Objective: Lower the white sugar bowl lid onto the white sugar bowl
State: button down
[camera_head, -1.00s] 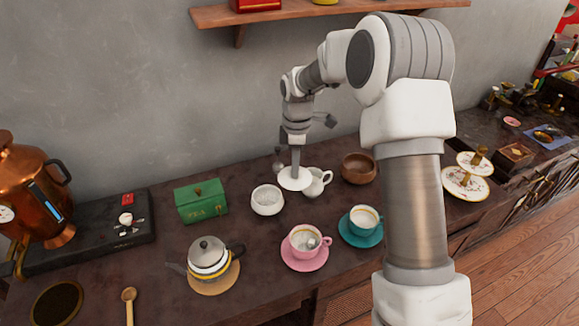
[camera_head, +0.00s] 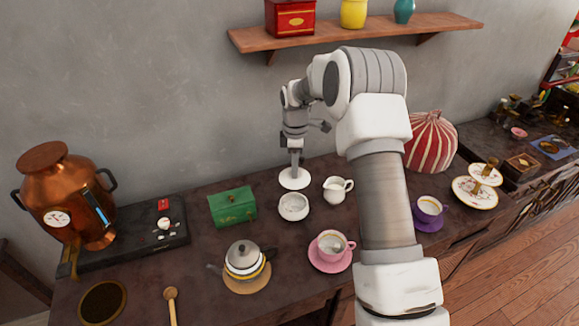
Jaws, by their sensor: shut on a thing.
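The white sugar bowl (camera_head: 293,209) stands open on the dark counter, its inside visible from above. The white sugar bowl lid (camera_head: 294,181) is a pale disc just above the bowl in the picture, apart from it. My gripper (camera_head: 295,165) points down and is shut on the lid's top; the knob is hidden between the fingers. The lid seems to be held a little above or behind the bowl; its exact height and depth are hard to tell from this one view.
A white creamer (camera_head: 337,190) stands close on the right of the bowl, and a green tea box (camera_head: 233,207) on the left. A striped teapot (camera_head: 245,262) and a pink cup (camera_head: 331,245) stand in front. My arm hides part of the counter.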

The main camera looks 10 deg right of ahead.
jog(key=shift+a+f, duration=0.1)
jog(key=shift+f+b, duration=1.6)
jog(key=shift+f, duration=0.8)
jog(key=shift+f, duration=0.15)
jog(key=shift+f+b, duration=0.8)
jog(key=shift+f, duration=0.55)
jog(key=shift+f, duration=0.15)
jog(key=shift+f+b, duration=0.65)
jog(key=shift+f, duration=0.3)
jog(key=shift+f, duration=0.3)
